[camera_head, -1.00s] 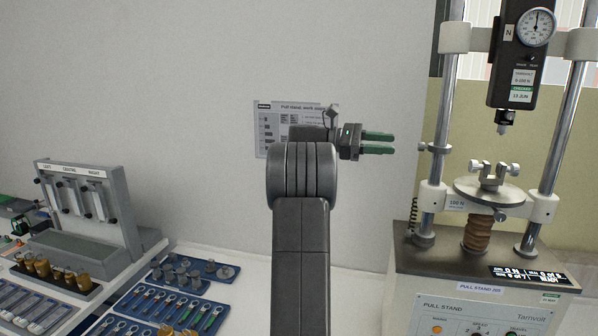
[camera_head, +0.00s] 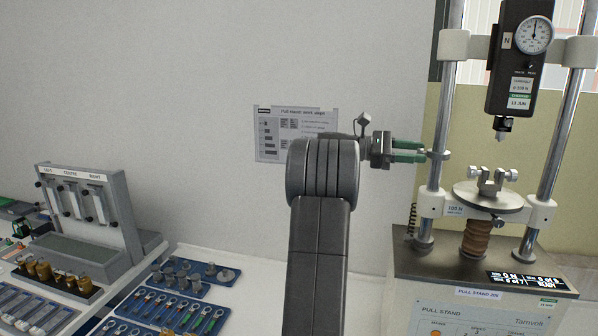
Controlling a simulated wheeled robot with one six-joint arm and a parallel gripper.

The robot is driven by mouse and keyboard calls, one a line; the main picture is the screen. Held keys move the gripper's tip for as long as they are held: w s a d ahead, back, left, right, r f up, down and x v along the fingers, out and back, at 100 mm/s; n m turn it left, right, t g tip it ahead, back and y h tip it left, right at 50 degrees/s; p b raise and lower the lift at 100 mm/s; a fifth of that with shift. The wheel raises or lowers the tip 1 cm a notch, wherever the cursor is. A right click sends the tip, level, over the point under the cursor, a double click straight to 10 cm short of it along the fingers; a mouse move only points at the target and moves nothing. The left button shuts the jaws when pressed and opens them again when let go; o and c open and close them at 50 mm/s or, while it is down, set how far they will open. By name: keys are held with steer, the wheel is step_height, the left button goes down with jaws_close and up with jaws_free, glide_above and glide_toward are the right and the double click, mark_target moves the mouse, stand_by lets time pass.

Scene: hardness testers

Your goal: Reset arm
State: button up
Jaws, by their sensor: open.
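My gripper (camera_head: 424,151) is at the upper middle of the head view, with two green fingers pointing right. The fingers are apart, and nothing shows between them. Their tips appear close to the left column of the pull stand (camera_head: 455,283) in the picture; I cannot tell the depth gap. My dark arm rises from the bottom middle and bends right at its top joint.
The pull stand has two steel columns, a dial gauge (camera_head: 534,36) and a round clamp table (camera_head: 486,194). At left are a hanging rack (camera_head: 93,205), brass cylinders (camera_head: 56,277) and blue trays (camera_head: 205,276) of small parts. A work-step sheet (camera_head: 270,135) hangs on the wall.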

steer(key=m+b, duration=0.2)
steer(key=m, duration=1.8)
steer(key=shift+f+b, duration=0.1)
steer(key=shift+b, duration=0.3)
steer(key=shift+a, duration=0.1)
